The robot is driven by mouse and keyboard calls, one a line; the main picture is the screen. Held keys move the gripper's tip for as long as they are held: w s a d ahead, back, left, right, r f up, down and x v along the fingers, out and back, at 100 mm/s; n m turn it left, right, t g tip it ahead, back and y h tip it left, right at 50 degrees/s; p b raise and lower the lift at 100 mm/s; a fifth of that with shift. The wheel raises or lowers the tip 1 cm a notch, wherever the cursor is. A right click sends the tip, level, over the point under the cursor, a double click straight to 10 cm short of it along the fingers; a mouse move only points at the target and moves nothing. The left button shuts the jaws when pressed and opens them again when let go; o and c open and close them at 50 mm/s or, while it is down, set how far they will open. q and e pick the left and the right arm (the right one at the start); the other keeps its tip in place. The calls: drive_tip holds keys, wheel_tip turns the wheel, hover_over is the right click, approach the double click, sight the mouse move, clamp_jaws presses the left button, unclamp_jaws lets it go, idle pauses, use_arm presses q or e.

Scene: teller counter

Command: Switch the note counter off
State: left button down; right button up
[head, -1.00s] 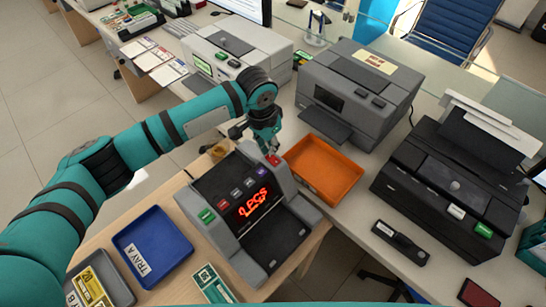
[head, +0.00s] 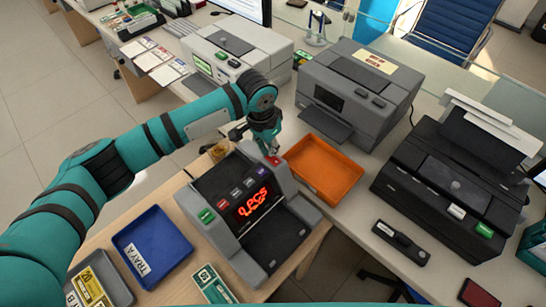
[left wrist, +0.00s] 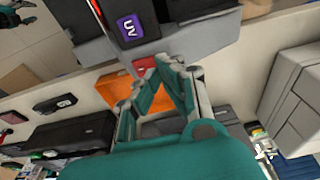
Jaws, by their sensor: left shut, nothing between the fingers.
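The grey note counter (head: 222,229) stands on the wooden desk, its display (head: 252,205) lit with red characters. A red button (head: 273,160) sits at its upper right corner; green, red, white and purple keys are on its front. My left gripper (head: 273,150) is shut and empty, pointing down right at the red button; I cannot tell whether it touches. In the left wrist view, the fingertips (left wrist: 172,64) are beside the red button (left wrist: 146,65), and the counter's purple UV key (left wrist: 130,27) shows above. My right gripper is not in view.
An orange tray (head: 350,178) lies right of the counter. A grey machine (head: 385,110) and a black printer (head: 410,185) stand beyond it. A blue tray (head: 180,225) lies at left, a small brass-coloured item (head: 218,151) behind the counter.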

use_arm(q)
drive_tip(key=shift+f, duration=0.75)
drive_tip(key=shift+r, duration=0.1)
wheel_tip(320, 180, up, 7)
drive_tip(key=p, duration=0.7)
drive_tip(key=shift+p, duration=0.35)
idle(0.4)
